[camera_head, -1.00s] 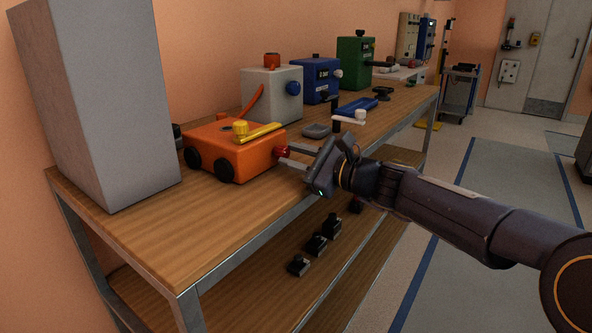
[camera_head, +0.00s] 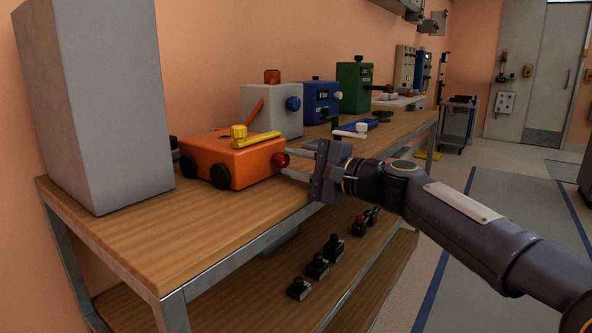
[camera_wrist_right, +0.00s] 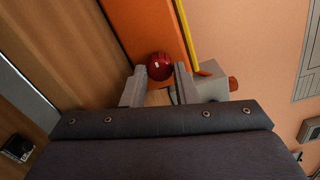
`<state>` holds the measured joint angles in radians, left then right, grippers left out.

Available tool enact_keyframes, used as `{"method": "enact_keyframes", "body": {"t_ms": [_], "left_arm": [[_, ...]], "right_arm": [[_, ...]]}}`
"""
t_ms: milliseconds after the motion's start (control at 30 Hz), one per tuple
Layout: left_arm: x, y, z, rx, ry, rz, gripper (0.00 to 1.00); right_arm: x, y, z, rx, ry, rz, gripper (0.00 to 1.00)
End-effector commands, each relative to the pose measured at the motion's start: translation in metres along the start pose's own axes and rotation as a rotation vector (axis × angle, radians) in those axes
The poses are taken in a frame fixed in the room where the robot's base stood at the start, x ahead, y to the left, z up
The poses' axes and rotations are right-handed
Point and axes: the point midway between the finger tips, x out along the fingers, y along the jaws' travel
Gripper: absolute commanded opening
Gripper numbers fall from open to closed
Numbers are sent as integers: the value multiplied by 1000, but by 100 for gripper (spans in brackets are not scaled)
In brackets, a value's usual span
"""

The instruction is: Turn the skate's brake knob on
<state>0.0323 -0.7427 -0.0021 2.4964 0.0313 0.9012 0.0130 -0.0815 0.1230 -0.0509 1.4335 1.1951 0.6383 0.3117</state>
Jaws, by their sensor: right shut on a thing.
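The skate (camera_head: 240,163) is an orange block with black wheels and a yellow lever (camera_head: 258,140) on top, standing on the wooden bench. Its red brake knob (camera_head: 281,160) sticks out of the end facing my right arm. My right gripper (camera_head: 287,162) reaches in from the right with its fingers at the knob. In the right wrist view the red knob (camera_wrist_right: 160,67) sits between the tips of my right gripper (camera_wrist_right: 158,78), which is shut on it. The fingers partly hide the knob. My left gripper is not in view.
A tall grey block (camera_head: 98,110) stands left of the skate. White (camera_head: 272,110), blue (camera_head: 320,101) and green (camera_head: 354,88) boxes line the back of the bench (camera_head: 150,236). Several small black parts lie on the lower shelf (camera_head: 215,305). The bench front is clear.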

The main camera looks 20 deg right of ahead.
Motion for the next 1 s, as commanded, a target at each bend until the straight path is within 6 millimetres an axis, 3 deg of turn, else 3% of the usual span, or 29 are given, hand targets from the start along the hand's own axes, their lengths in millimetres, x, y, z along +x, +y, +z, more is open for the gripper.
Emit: {"method": "enact_keyframes", "body": {"t_ms": [533, 567, 700, 1000], "left_arm": [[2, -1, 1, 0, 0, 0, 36], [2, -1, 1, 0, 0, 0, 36], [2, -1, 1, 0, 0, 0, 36], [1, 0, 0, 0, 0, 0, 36]], "right_arm": [[0, 1, 0, -27, 0, 3, 4], [0, 1, 0, -27, 0, 3, 28], [0, 1, 0, -26, 0, 3, 46], [0, 1, 0, -15, 0, 4, 48]]}}
